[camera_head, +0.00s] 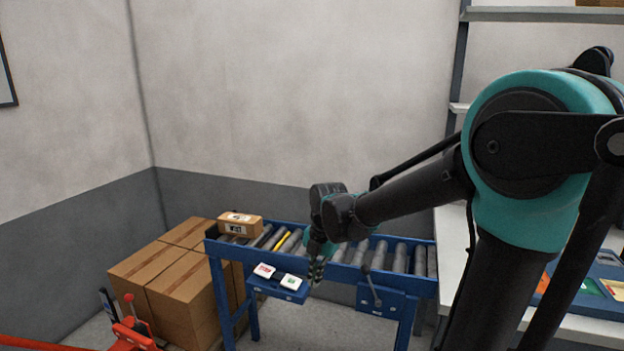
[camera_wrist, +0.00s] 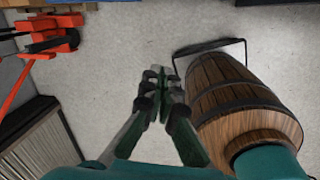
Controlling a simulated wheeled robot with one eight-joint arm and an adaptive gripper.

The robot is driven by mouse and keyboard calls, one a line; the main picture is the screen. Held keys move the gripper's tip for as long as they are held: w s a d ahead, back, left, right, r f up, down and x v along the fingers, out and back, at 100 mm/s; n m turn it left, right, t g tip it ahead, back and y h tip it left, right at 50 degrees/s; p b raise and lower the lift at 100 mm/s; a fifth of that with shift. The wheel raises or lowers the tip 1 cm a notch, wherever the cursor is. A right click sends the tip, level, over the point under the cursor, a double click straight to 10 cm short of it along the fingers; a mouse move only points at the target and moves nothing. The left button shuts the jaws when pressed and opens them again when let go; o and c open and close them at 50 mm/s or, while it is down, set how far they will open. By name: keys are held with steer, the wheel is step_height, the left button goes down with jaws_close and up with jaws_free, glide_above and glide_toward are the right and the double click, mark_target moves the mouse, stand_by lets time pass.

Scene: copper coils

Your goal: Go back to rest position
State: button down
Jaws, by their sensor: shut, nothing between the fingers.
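My gripper (camera_head: 316,268) hangs at the end of my outstretched arm, in front of the blue roller conveyor (camera_head: 420,287) in the head view. In the wrist view my gripper (camera_wrist: 165,78) points down over bare floor, with its fingers together and nothing between them. My arm comes in from the right, bent at a large teal joint. No copper coil shows clearly in either view.
A small carton (camera_head: 240,225) sits on the conveyor's left end. Large stacked boxes (camera_head: 180,285) and an orange pallet jack (camera_head: 132,335) stand at left. A white table (camera_head: 455,245) is at right. A wooden barrel (camera_wrist: 235,100) is close to my gripper's right.

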steer(key=s+d+f+m+t, duration=0.1)
steer(key=s+d+f+m, duration=0.1)
steer(key=d+m, duration=0.4)
steer(key=s+d+f+m+t+h, duration=0.1)
steer(key=s+d+f+m, duration=0.2)
steer(key=m, duration=1.1)
steer(key=s+d+f+m+t, duration=0.1)
steer(key=s+d+f+m, duration=0.2)
steer(key=d+m, duration=0.6)
steer(key=s, duration=0.2)
steer(key=shift+s+d+m, duration=0.15)
steer(key=shift+s+m, duration=0.25)
